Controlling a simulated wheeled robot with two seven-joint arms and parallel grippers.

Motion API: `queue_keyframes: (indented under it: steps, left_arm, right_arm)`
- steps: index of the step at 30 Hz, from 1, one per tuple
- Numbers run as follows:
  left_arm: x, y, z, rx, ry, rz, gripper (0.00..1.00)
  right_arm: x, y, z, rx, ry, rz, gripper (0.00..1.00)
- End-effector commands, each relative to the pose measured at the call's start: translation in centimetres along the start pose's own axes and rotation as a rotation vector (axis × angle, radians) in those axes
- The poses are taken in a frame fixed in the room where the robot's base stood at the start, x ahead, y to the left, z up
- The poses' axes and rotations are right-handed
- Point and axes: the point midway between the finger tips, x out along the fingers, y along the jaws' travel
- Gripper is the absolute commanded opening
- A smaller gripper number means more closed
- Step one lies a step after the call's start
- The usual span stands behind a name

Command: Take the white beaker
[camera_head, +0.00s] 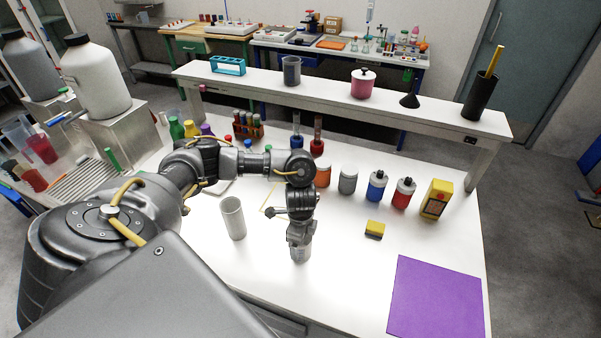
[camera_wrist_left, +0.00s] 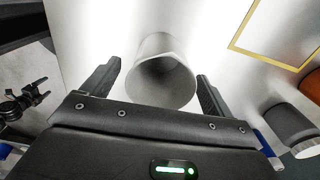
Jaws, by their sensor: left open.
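A pale white-grey beaker (camera_wrist_left: 157,50) stands open-topped between the spread fingers of my left gripper (camera_wrist_left: 160,70) in the left wrist view. Bare gaps show on both sides, so the fingers do not touch it.
On the white table (camera_head: 270,285), a yellow sponge (camera_head: 375,228) and a purple mat (camera_head: 435,298) lie to the right. A grey jar (camera_head: 347,181), blue bottle (camera_head: 377,186), red bottle (camera_head: 403,194) and yellow box (camera_head: 436,200) stand behind. The table's front is clear.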

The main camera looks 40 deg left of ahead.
Motion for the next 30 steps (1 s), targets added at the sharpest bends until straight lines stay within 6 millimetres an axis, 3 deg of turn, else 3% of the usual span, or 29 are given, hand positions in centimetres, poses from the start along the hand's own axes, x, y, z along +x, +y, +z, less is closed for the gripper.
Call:
queue_keyframes:
  steps: [6,13,24,30]
  left_arm:
    - [1.9,0.0,0.0,0.000,0.000,0.000,0.87]
    - [2.0,0.0,0.0,0.001,0.001,-0.001,0.85]
    - [2.0,0.0,0.0,0.001,0.001,-0.001,0.39]
    - [2.0,0.0,0.0,0.001,0.001,-0.001,0.39]
  right_arm:
    - [-0.3,0.0,0.7,-0.001,-0.009,0.000,0.86]
    - [-0.3,0.0,0.7,-0.001,-0.010,0.000,0.86]
    - [-0.3,-0.1,0.5,0.000,-0.008,-0.002,0.86]
    - [-0.3,-0.3,0.5,0.001,-0.007,-0.004,0.86]
